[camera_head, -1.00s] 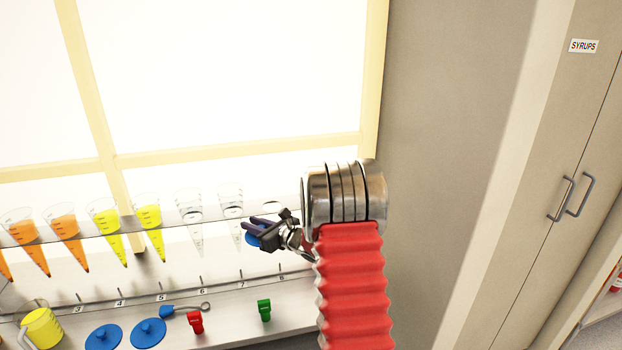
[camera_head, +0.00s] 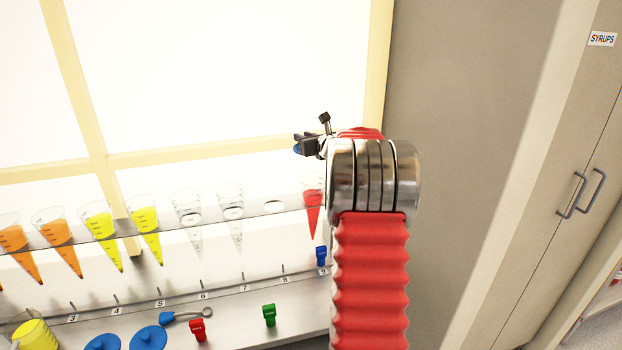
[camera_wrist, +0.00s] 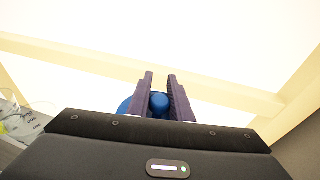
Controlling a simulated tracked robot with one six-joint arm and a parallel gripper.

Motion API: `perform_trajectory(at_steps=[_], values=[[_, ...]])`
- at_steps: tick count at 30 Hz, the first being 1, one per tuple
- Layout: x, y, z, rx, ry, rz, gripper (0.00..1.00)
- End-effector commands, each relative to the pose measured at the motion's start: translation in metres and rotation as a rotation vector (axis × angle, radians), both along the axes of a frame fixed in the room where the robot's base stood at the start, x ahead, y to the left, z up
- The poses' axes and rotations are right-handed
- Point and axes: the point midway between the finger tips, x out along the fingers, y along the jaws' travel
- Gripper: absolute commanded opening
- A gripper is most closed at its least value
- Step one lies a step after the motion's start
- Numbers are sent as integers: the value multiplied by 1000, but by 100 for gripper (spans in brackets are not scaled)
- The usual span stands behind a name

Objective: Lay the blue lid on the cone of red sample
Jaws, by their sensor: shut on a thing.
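My gripper (camera_head: 304,144) is raised above the clear shelf, near the window frame. It is shut on the blue lid, of which a small part (camera_head: 297,149) shows at the fingers in the head view. In the wrist view the lid's round knob (camera_wrist: 159,103) sits between the two dark fingers, with its disc (camera_wrist: 124,106) partly hidden behind them. The cone of red sample (camera_head: 313,198) hangs upright in the clear shelf at slot 9, below the gripper and just left of my arm. Its right edge lies close to the arm in the picture.
Orange and yellow cones (camera_head: 145,230) and empty clear cones (camera_head: 232,214) hang to the left in the shelf (camera_head: 165,224). Two blue lids (camera_head: 148,338), a yellow jug (camera_head: 36,335) and red, green (camera_head: 269,314) and blue clips are below. A grey wall (camera_head: 470,130) stands right.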

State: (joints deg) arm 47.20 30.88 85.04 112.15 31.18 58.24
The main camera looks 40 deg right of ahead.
Motion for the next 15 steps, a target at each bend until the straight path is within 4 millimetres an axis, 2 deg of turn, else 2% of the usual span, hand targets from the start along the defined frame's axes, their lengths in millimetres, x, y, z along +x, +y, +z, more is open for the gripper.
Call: perform_trajectory(at_steps=[8, 11, 15], values=[[-9, -9, -4, 1, 1, -15, 0], [-9, -10, -14, 3, 2, -16, 0], [-10, -10, -37, 4, 3, -16, 0]])
